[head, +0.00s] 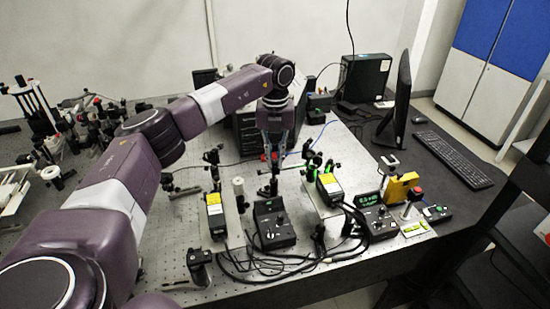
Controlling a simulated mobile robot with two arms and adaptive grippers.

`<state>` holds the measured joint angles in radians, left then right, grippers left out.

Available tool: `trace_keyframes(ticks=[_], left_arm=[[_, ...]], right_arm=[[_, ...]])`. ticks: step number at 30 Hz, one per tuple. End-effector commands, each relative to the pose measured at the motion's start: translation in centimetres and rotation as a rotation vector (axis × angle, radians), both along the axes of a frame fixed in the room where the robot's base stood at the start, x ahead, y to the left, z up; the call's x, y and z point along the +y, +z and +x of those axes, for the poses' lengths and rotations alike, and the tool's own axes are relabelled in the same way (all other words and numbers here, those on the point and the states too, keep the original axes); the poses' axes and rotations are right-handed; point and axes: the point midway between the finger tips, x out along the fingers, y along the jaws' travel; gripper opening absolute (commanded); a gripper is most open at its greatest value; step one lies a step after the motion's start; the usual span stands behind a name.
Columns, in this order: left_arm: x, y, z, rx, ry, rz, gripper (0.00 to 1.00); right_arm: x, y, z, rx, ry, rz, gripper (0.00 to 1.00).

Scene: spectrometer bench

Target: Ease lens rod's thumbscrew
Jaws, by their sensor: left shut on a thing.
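My left gripper (272,155) points straight down over the middle of the optical bench. Its fingers are shut at the top of a thin dark post, the lens rod (274,184), which stands upright behind a black control box. The held part appears to be the rod's thumbscrew, but it is too small and too covered by the fingers to make out clearly. Small red parts show beside the fingertips. My right gripper is not in view.
Yellow-labelled modules stand left (215,216) and right (330,189) of the rod. Control boxes (273,223) (368,217) and loose black cables (270,262) fill the front. A monitor (395,97) and keyboard (441,156) are at right. The perforated bench top (165,240) is mostly clear at front left.

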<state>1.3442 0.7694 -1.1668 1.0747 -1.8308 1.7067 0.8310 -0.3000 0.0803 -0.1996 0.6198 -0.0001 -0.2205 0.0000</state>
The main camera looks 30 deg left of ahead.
Motion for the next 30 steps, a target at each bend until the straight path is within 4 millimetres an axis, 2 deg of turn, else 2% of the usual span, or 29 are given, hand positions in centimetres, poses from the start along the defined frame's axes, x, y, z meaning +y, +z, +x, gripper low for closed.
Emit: trace_keyframes(ticks=[18, 30], left_arm=[[0.15, 0.47, 0.32, -0.013, 0.542, -0.001, 0.0], [0.18, 0.48, 0.34, -0.013, 0.707, -0.001, 0.0]], right_arm=[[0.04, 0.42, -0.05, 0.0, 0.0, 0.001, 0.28], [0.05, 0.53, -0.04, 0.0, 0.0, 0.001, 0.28]])
